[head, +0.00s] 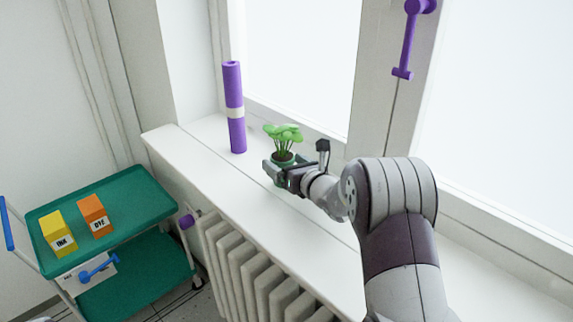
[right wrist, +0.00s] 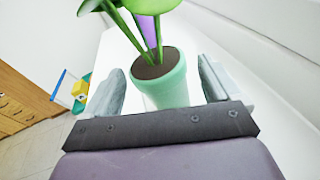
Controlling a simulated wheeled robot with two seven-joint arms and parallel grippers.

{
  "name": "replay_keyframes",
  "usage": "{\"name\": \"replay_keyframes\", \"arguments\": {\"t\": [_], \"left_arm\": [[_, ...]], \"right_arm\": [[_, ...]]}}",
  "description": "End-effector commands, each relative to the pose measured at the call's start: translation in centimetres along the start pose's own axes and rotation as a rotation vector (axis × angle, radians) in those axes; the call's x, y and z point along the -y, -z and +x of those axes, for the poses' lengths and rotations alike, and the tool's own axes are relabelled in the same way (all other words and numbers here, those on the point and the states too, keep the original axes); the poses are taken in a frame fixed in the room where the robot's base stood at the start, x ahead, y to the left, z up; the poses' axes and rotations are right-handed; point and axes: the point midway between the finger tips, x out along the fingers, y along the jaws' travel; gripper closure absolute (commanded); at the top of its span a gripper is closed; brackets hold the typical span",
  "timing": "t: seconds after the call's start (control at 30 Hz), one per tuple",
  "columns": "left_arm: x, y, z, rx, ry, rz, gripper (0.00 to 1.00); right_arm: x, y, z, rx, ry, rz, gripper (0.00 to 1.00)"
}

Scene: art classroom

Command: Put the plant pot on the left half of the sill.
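The plant pot (head: 283,158) is pale green with a leafy green plant in it, and it stands upright over the white sill (head: 192,148), right of a purple roll. It also shows in the right wrist view (right wrist: 165,85), with dark soil inside. My right gripper (head: 279,168) is around the pot, one finger on each side. The right wrist view shows a narrow gap between the pot and each finger, so the gripper is open. The pot's base is hidden behind the gripper, so I cannot tell whether it touches the sill. My left gripper is not in view.
The upright purple roll (head: 234,108) stands on the sill near the window. The sill's left end is bare. A green trolley (head: 140,200) with a yellow box (head: 58,232) and an orange box (head: 95,215) stands below left. A radiator (head: 245,268) is under the sill.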

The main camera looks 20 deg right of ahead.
Motion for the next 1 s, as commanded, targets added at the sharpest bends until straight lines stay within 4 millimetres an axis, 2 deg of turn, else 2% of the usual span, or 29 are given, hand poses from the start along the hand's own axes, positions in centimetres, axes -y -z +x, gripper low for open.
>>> {"name": "replay_keyframes", "arguments": {"t": [0.33,0.47,0.73,0.8,0.9,1.0], "left_arm": [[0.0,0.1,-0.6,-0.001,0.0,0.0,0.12],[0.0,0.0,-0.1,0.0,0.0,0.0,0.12],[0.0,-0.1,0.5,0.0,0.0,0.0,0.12],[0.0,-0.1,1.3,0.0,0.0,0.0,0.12],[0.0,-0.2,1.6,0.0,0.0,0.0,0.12],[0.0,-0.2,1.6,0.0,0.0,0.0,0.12]], "right_arm": [[-0.1,-0.5,-0.3,0.0,0.0,0.001,0.11],[0.1,-0.3,-2.7,0.001,0.003,0.0,0.11],[0.1,-0.2,-9.6,0.003,0.003,-0.001,0.11],[0.1,0.0,-10.7,0.004,0.002,-0.002,0.11],[0.0,-0.1,-11.7,0.002,0.001,-0.001,0.11],[0.0,-0.2,-12.1,0.0,0.0,0.001,0.11]]}}
